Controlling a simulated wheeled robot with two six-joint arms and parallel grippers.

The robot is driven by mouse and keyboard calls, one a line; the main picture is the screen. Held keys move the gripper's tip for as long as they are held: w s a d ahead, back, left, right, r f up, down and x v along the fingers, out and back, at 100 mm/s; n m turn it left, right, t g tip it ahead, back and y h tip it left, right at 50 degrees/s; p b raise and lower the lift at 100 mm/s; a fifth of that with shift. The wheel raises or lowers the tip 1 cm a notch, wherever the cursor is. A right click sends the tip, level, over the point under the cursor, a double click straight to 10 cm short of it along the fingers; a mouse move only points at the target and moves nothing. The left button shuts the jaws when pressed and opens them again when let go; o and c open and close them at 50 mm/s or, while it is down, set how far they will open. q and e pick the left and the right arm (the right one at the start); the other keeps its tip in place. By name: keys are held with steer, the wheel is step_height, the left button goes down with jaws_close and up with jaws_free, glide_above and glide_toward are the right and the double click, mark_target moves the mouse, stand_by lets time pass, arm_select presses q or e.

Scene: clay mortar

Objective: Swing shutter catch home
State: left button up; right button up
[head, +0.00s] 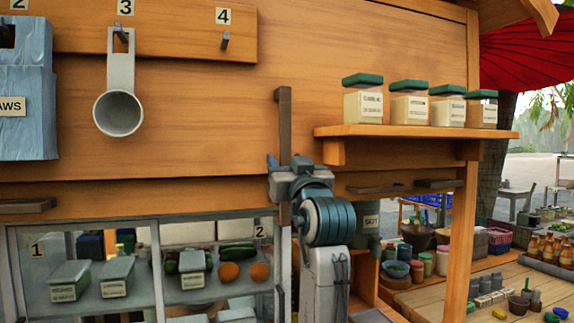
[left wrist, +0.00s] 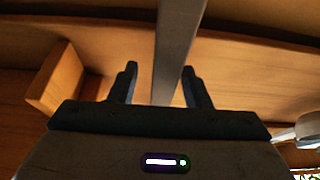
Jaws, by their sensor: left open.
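A long brown bar, which looks like the shutter catch (head: 284,118), stands upright against the wooden shutter panel (head: 390,85) in the head view. My left gripper (head: 283,168) is at the bar's lower part and hides some of it. In the left wrist view the bar (left wrist: 178,48) runs between the two fingers of my open left gripper (left wrist: 160,85). A gap shows between the bar and the left finger; the bar is closer to the right finger. I cannot tell whether it touches. My right gripper is not in view.
A shelf (head: 420,131) with several green-lidded jars juts out right of the bar. A cup (head: 118,112) and a blue bag (head: 28,95) hang at left. A glass case (head: 150,275) with boxes and vegetables sits below. Dark horizontal bars (head: 380,189) lie along the panel's lower edge.

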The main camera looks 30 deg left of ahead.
arm_select(q)
steer(key=shift+s, duration=0.1)
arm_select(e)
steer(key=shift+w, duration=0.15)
arm_select(q)
steer(key=b+v, duration=1)
steer(key=b, duration=0.2)
steer(key=shift+d+f, duration=0.2)
steer(key=shift+d, duration=0.05)
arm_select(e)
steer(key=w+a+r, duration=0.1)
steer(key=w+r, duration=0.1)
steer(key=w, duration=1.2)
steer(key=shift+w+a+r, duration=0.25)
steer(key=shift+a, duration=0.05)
arm_select(q)
steer(key=shift+s, duration=0.15)
